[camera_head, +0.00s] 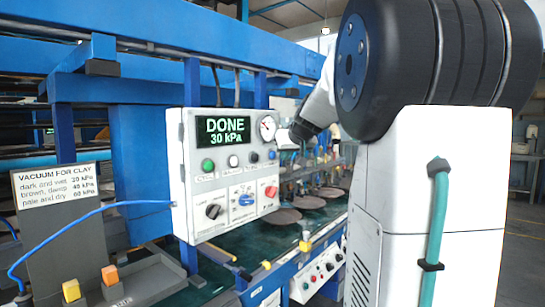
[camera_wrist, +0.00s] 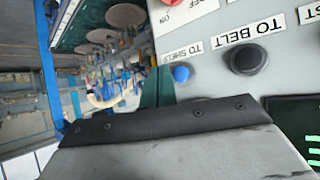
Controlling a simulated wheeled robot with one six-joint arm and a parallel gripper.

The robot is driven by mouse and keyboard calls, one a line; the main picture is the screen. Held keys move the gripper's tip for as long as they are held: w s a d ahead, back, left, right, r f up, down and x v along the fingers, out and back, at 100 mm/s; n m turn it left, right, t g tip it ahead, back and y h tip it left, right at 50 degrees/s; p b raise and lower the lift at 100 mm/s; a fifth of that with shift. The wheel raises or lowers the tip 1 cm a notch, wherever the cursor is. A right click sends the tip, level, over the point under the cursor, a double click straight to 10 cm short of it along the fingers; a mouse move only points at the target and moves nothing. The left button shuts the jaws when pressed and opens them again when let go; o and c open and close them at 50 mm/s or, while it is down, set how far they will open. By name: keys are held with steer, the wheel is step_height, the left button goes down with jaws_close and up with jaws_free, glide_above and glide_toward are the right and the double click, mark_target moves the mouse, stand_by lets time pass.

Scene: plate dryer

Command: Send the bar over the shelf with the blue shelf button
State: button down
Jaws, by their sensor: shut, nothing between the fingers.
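The blue shelf button (camera_head: 272,154) is at the right end of the button row on the white control box (camera_head: 186,220). In the wrist view the blue button (camera_wrist: 181,73) lies beside its label TO SHELF, next to a black button (camera_wrist: 246,59) marked TO BELT. My gripper (camera_head: 301,131) is just off the box's right side, near the gauge and the blue button. It is shut and empty; a contact with the button cannot be made out. The box screen (camera_head: 223,130) reads DONE, 30 kPa. I cannot make out the bar clearly.
Brown round plates (camera_head: 284,216) lie in a row on the dark green belt (camera_head: 245,243) behind the box. A green button (camera_head: 208,164) and a red knob (camera_head: 271,191) are on the same panel. A vacuum sign (camera_head: 55,187) stands at left.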

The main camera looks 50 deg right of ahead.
mark_target(272, 154)
steer(key=shift+w, duration=0.65)
steer(key=shift+a, duration=0.1)
stand_by(1.5)
steer(key=shift+w, duration=0.45)
